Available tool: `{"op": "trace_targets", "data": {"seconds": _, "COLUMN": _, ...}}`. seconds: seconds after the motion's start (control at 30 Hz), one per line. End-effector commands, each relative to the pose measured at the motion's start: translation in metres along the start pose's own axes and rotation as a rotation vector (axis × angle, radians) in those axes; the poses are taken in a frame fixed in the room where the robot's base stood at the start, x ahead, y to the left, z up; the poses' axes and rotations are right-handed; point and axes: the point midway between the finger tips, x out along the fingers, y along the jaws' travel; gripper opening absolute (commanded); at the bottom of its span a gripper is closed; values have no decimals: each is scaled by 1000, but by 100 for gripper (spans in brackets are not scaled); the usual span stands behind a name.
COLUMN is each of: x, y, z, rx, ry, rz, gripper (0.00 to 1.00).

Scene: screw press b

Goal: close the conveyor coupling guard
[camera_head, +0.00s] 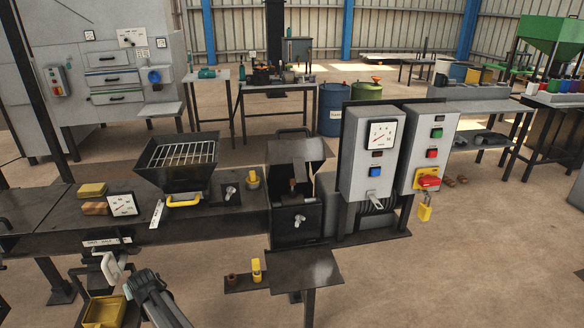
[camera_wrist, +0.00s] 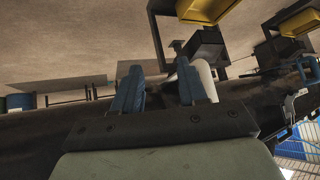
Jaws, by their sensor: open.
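The coupling guard appears to be the dark box (camera_head: 297,220) at the middle of the head view, between the press bed and the grey control cabinets. Its dark lid (camera_head: 296,151) stands raised at the back, with a bar handle along its top edge. Some brownish parts show inside the opening. My gripper (camera_wrist: 160,72) shows in the wrist view with its two blue fingers apart. A pale rounded part (camera_wrist: 203,76) shows beside and behind the right finger; I cannot tell whether they touch. In the head view my arm is at the lower left, well away from the guard.
A black hopper with a grate (camera_head: 180,153) and yellow handle stands left of the guard. A small dark table (camera_head: 305,268) stands in front of it. Grey cabinets (camera_head: 367,150) are close on its right. A yellow bin (camera_head: 104,313) is at the lower left.

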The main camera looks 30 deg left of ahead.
Motion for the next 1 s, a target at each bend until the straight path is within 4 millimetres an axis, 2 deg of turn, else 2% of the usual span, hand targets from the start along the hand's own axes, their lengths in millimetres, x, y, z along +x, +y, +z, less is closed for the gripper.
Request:
{"op": "trace_targets", "data": {"seconds": 0.03, "x": -7, "y": -24, "z": -36, "rx": -55, "ry": 62, "rz": -20, "gripper": 42}}
{"op": "trace_targets", "data": {"seconds": 0.2, "x": -48, "y": -80, "z": -136, "rx": -236, "ry": 266, "rz": -53, "gripper": 42}}
{"op": "trace_targets", "data": {"seconds": 0.33, "x": -89, "y": -98, "z": -207, "rx": -345, "ry": 396, "rz": -43, "gripper": 42}}
{"op": "trace_targets", "data": {"seconds": 0.43, "x": -124, "y": -87, "z": -256, "rx": -398, "ry": 466, "rz": -13, "gripper": 42}}
{"op": "trace_targets", "data": {"seconds": 0.47, "x": -134, "y": -79, "z": -270, "rx": -410, "ry": 479, "rz": -1, "gripper": 42}}
{"op": "trace_targets", "data": {"seconds": 0.57, "x": -169, "y": -35, "z": -310, "rx": -425, "ry": 501, "rz": 50, "gripper": 42}}
{"op": "trace_targets", "data": {"seconds": 0.63, "x": -193, "y": 7, "z": -331, "rx": -423, "ry": 493, "rz": 90, "gripper": 42}}
{"op": "trace_targets", "data": {"seconds": 0.87, "x": -250, "y": 128, "z": -368, "rx": -421, "ry": 411, "rz": 194, "gripper": 42}}
{"op": "trace_targets", "data": {"seconds": 0.97, "x": -274, "y": 186, "z": -381, "rx": -446, "ry": 342, "rz": 239, "gripper": 42}}
{"op": "trace_targets", "data": {"seconds": 1.0, "x": -283, "y": 210, "z": -384, "rx": -465, "ry": 302, "rz": 255, "gripper": 42}}
